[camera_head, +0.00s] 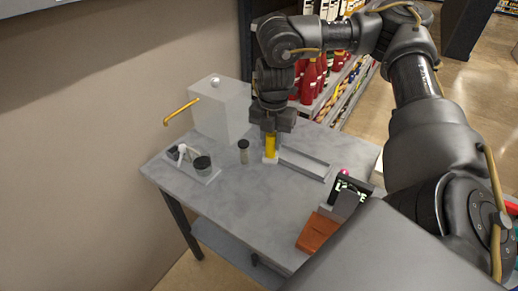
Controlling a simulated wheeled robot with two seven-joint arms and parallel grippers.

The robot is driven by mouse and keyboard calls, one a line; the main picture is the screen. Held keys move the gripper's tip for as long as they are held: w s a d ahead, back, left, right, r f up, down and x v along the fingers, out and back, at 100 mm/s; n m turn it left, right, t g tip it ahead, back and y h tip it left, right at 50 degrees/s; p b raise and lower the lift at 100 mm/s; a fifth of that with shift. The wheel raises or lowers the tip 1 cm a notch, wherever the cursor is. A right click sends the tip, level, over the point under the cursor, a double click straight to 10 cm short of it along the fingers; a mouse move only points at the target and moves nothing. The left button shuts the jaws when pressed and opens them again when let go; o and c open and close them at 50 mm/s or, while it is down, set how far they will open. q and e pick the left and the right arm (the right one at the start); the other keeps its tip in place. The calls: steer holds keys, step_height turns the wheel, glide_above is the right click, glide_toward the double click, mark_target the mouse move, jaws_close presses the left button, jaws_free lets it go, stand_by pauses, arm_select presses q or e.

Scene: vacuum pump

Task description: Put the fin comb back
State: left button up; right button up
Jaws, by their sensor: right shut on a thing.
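My right gripper (271,130) points straight down over the back part of the grey table (235,200). It is shut on a yellow upright piece (270,146), which I take to be the fin comb. The gripper hides the top of this piece. Its lower end is at a small white block or foot (270,158) at table height; I cannot tell whether it is seated in it, resting on it or just above it. My left gripper is not in view.
A pale box (220,110) with a yellow handle (181,111) stands at the back left. Near it are a small tray (207,179) with a dark cup (202,165) and a dark-capped cylinder (243,152). A metal channel (303,164) lies right of the gripper. A dark lettered sign (350,191) stands near an orange-brown block (317,233).

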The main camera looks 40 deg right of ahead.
steer(key=shift+w+d+f, duration=0.3)
steer(key=shift+w+f, duration=0.9)
steer(key=shift+f, duration=0.5)
steer(key=shift+w+d+f, duration=0.3)
steer(key=shift+w+f, duration=0.95)
steer(key=shift+f, duration=0.45)
steer(key=shift+w+d+f, duration=0.3)
steer(key=shift+w+f, duration=0.9)
steer(key=shift+f, duration=0.5)
steer(key=shift+s+a+b, duration=0.1)
steer(key=shift+b, duration=0.2)
steer(key=o, duration=1)
steer(key=shift+f, duration=0.1)
step_height(320, 180, up, 12)
steer(key=shift+r+p, duration=0.2)
steer(key=shift+p, duration=0.3)
